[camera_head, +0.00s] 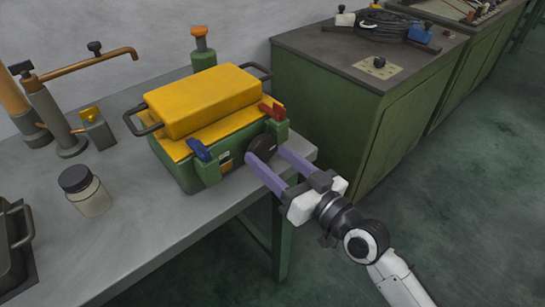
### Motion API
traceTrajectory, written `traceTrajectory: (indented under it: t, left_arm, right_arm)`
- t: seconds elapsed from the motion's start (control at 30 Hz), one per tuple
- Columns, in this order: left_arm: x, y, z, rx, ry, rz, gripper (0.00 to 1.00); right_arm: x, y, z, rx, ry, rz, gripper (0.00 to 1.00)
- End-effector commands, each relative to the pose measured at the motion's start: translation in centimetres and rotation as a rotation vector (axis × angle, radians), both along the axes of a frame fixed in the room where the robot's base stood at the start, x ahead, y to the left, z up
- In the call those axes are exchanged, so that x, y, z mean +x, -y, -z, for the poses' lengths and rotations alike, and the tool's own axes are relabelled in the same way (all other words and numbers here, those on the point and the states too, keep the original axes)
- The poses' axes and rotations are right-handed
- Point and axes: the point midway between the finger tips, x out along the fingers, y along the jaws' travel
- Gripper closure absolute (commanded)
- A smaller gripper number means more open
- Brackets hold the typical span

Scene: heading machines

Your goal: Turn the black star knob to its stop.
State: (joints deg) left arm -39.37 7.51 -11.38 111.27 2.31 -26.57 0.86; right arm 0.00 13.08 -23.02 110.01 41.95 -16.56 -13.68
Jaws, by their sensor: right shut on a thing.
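The black star knob (262,148) sits on the front face of a green machine (174,167) with a yellow top block (201,98), on the grey bench. My right gripper (268,163) comes in from the lower right, its two purple fingers reaching to the knob and shut on it. The fingers hide part of the knob, and its exact turn angle is hard to tell. A blue lever (200,150) is left of the knob and a red lever (271,109) is right of it. My left gripper is not in view.
A jar (85,191) with a dark lid stands on the grey bench (130,235). Orange-armed fittings (90,59) are at the back left, and a black case (15,245) is at the left edge. A green cabinet (330,105) stands close behind my right gripper. Open floor is at right.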

Motion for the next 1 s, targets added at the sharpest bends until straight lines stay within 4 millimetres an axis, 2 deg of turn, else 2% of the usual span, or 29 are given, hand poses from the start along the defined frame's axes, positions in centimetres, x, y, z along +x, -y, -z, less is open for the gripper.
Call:
traceTrajectory:
  t: [0.27, 1.0]
  left_arm:
    - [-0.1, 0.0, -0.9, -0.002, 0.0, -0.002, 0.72]
    - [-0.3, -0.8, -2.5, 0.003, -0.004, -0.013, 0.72]
  right_arm:
    - [0.0, 0.0, -0.2, 0.102, -0.075, 0.001, 0.67]
    - [0.0, 0.0, -0.2, 0.527, -0.382, 0.001, 0.67]
